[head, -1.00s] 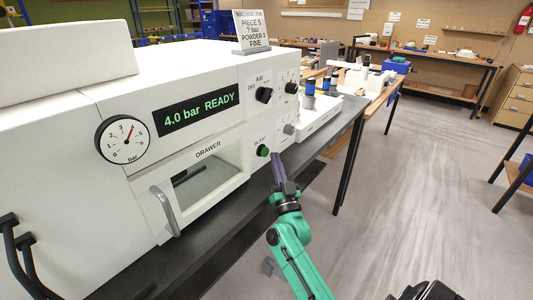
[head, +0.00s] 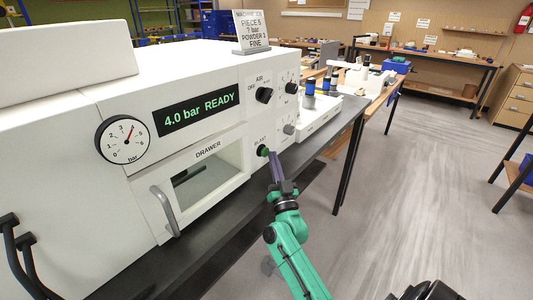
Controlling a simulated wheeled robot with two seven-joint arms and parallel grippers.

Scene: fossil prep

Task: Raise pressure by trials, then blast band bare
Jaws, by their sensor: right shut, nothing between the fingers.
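The white blasting machine (head: 120,215) stands on a dark bench at left. Its display (head: 197,108) reads "4.0 bar READY", and the round gauge (head: 122,141) has a red needle. The black AIR knob (head: 264,95) is above. The drawer window (head: 208,178) shows a dark shape inside that I cannot make out. My left gripper is not in view.
The drawer handle (head: 165,212) sticks out at the front. More knobs (head: 291,88) sit on the right panel. A white tray with blue-capped jars (head: 309,93) stands beyond the machine.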

